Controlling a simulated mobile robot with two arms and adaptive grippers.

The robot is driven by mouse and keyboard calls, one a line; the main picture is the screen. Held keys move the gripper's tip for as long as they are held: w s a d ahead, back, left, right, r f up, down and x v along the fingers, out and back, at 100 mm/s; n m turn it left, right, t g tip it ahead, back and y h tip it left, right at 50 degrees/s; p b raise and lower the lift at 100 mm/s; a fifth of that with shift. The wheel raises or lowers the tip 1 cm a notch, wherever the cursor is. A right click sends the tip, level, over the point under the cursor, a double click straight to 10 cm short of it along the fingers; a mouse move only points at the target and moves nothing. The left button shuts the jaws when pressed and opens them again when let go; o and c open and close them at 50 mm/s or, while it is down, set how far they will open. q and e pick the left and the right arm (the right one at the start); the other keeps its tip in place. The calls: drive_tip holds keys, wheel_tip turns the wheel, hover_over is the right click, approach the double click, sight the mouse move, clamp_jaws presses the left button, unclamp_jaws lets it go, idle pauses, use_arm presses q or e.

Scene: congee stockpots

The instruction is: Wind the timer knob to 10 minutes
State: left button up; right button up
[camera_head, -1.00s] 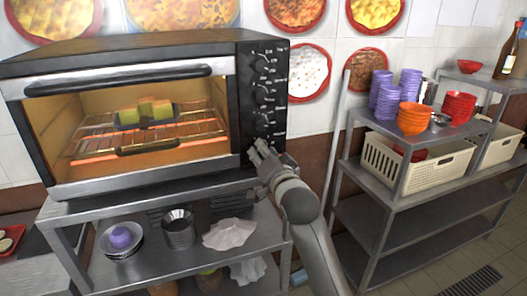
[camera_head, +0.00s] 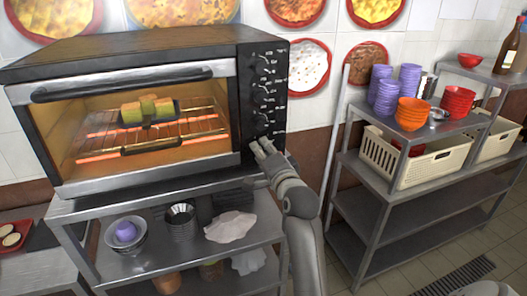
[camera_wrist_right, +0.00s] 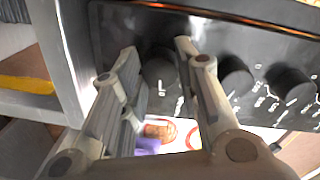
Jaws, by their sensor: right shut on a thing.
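A black toaster oven (camera_head: 150,50) stands on a metal shelf, with a column of dark knobs on its right-hand panel (camera_head: 245,75). My right gripper (camera_head: 264,146) is at the bottom of this panel. In the right wrist view its two fingers lie on either side of the end knob (camera_wrist_right: 158,68), closed on it. Two more knobs, the middle one (camera_wrist_right: 235,75) and another (camera_wrist_right: 290,88), are to the right in that view. The gripped knob is mostly hidden in the head view, and its pointer and setting cannot be read. My left gripper is not in view.
Bowls and a cloth (camera_head: 230,226) lie on the shelf below. To the right, a metal rack (camera_head: 400,190) holds stacked purple cups (camera_head: 383,92), orange bowls (camera_head: 411,113) and a cream basket (camera_head: 425,165).

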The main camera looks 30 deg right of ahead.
drive_tip(key=o, duration=1)
drive_tip(key=shift+s, duration=0.1)
drive_tip(key=v, duration=1.2)
